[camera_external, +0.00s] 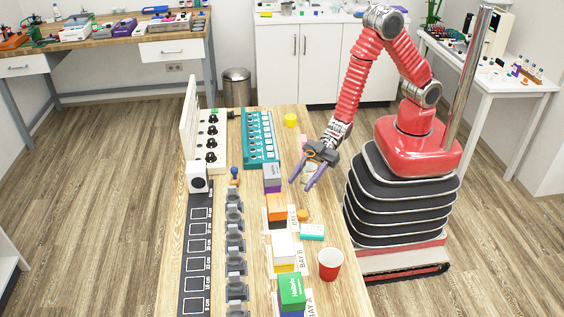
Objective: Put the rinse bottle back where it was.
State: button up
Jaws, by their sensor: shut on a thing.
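My gripper (300,184) hangs over the right edge of the long wooden table (330,285), pointing down and to the left. Its fingers are a little apart and shut on a small pale, see-through thing (311,173), which I take to be the rinse bottle. The fingers and wrist hide much of it, so its shape and tilt are unclear. I cannot tell whether it touches the table. No empty spot marked for the bottle can be made out.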

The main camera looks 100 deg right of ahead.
aim_at(304, 186)
jog(key=shift+f, duration=1.85)
jog(key=o, duration=1.2)
jog(key=shift+f, duration=0.1)
jog(key=shift+c, duration=0.2)
jog(key=v, duration=1.2)
jog(key=shift+w, duration=0.1)
